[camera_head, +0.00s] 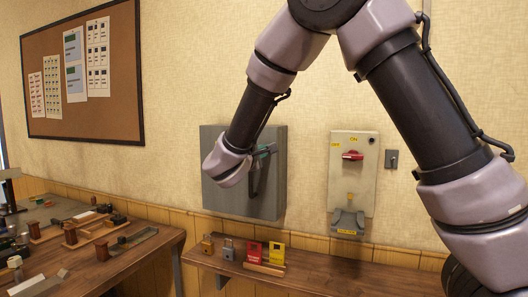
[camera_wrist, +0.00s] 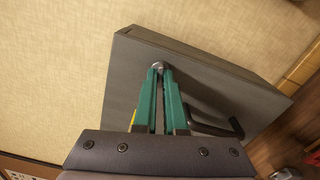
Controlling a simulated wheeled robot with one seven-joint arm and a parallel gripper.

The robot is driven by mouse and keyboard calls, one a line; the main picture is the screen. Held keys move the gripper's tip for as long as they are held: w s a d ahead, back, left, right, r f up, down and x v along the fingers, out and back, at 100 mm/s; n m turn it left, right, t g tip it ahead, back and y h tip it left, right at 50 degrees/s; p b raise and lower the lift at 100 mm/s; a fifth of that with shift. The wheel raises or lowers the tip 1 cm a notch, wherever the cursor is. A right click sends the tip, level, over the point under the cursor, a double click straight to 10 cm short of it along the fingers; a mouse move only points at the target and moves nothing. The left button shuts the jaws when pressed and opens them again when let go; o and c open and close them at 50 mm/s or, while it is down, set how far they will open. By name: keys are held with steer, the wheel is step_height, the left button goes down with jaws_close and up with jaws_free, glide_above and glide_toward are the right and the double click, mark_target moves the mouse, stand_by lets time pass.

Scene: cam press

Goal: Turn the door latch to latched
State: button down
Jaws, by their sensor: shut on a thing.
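A grey cabinet (camera_head: 222,185) with a flat door hangs on the wall, and its face also fills the middle of the wrist view (camera_wrist: 215,88). My gripper (camera_head: 268,150) is at the upper part of the door. In the wrist view its green fingers (camera_wrist: 160,72) come together on a small round metal latch (camera_wrist: 158,66) near the door's edge. The fingers hide most of the latch, so I cannot tell its angle. A dark bar handle (camera_wrist: 222,131) is on the same door, beside the fingers and apart from their tips.
A pale switch panel (camera_head: 352,180) with a red rotary handle (camera_head: 352,155) is right of the cabinet. Below, a wooden shelf (camera_head: 330,276) bears padlocks and red and yellow tags (camera_head: 276,254). A cluttered workbench (camera_head: 130,262) stands at left.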

steer(key=shift+n, duration=6.6)
steer(key=c, duration=1)
jaws_free()
steer(key=v, duration=1)
steer(key=shift+s+a, duration=0.15)
steer(key=shift+s, duration=0.25)
